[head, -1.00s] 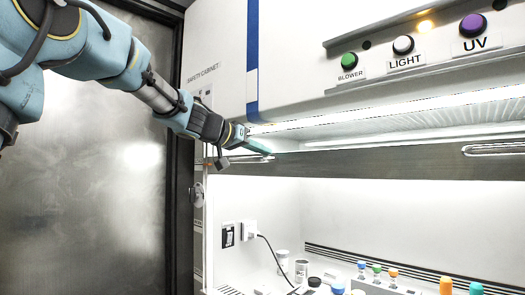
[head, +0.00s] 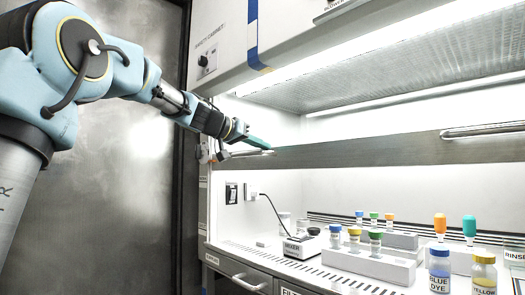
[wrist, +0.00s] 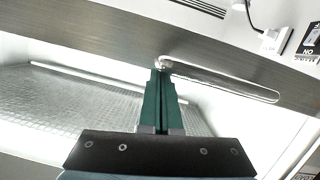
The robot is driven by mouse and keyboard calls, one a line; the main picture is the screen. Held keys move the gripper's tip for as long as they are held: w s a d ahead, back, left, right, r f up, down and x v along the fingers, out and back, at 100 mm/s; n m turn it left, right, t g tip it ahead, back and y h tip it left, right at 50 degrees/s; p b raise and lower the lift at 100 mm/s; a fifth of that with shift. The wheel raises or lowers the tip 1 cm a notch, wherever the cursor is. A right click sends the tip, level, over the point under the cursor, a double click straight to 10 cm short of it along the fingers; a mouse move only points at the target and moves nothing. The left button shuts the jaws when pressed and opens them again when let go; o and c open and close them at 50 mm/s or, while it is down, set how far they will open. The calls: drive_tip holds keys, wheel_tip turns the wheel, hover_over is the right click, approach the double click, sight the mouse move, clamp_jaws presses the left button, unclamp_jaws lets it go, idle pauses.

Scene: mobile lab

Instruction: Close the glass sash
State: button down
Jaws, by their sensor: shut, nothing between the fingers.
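The glass sash shows as a grey metal bottom rail (head: 360,149) across the cabinet opening; the clear pane above it is hard to see. The rail hangs partway down, with a tall open gap below it above the work surface. It has a bar handle at its left end and another handle (head: 485,130) at the right. My gripper (head: 262,146) is shut, its green fingers at the left handle. In the wrist view the fingertips (wrist: 160,70) meet one end of that handle (wrist: 220,78), over the rail (wrist: 110,42); nothing shows between them.
Inside the cabinet stand a mixer (head: 301,248), white racks (head: 368,262) with capped vials, a blue dye bottle (head: 439,270) and a yellow one (head: 484,272). A drawer handle (head: 248,283) juts out below the work surface. A metal door (head: 125,150) stands at left.

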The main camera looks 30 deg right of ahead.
wheel_tip(320, 180, down, 29)
drive_tip(key=b, duration=3.1)
drive_tip(key=shift+f, duration=0.2)
